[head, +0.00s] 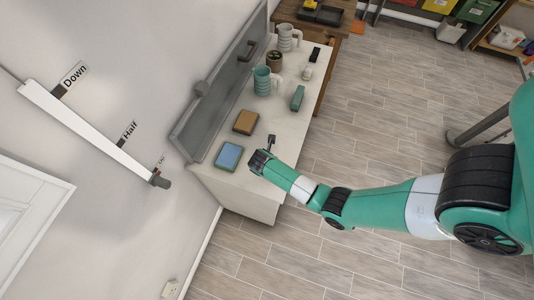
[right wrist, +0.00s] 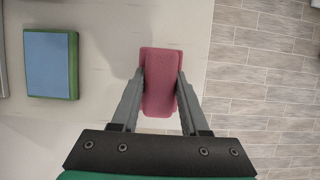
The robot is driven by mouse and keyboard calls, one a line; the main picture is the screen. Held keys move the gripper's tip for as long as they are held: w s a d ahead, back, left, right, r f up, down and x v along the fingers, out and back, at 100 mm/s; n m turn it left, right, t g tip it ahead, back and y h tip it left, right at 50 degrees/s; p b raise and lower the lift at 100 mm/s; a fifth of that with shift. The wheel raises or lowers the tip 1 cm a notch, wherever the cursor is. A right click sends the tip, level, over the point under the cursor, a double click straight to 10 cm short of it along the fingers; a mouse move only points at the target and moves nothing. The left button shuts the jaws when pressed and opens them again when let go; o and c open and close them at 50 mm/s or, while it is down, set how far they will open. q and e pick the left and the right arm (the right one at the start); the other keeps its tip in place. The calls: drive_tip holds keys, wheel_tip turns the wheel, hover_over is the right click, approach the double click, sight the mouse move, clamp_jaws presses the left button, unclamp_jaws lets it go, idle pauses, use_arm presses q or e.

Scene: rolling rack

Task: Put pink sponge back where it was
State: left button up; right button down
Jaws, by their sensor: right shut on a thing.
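The pink sponge (right wrist: 160,65) is a rounded block, seen in the right wrist view between the two grey fingers of my right gripper (right wrist: 160,85). The fingers press on its two long sides, so the gripper is shut on it. The sponge is over the white tabletop near its edge; I cannot tell whether it touches the top. In the head view my right gripper (head: 262,158) is at the near end of the table, and the sponge cannot be made out there. My left gripper is not in view.
A blue-and-green block (head: 228,156) lies left of my gripper, with a tan block (head: 245,122) beyond it. Green mug (head: 263,82), teal item (head: 297,98), potted plant (head: 275,61) and pale mug (head: 287,38) stand farther along the white table (head: 285,130). A grey panel (head: 215,95) lines the wall side.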

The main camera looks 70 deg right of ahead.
drive_tip(key=b+x, duration=0.2)
drive_tip(key=a+b+x, duration=0.1)
drive_tip(key=b+x, duration=0.1)
drive_tip(key=shift+w+d+f, duration=0.1)
drive_tip(key=shift+w+f, duration=0.05)
drive_tip(key=shift+f, duration=0.35)
drive_tip(key=shift+r, duration=0.25)
drive_tip(key=shift+f, duration=0.2)
drive_tip(key=shift+c, duration=2)
unclamp_jaws()
drive_tip(key=shift+r, duration=0.1)
drive_tip(key=shift+r, duration=0.15)
drive_tip(key=p+v, duration=0.2)
drive_tip(key=v, duration=1)
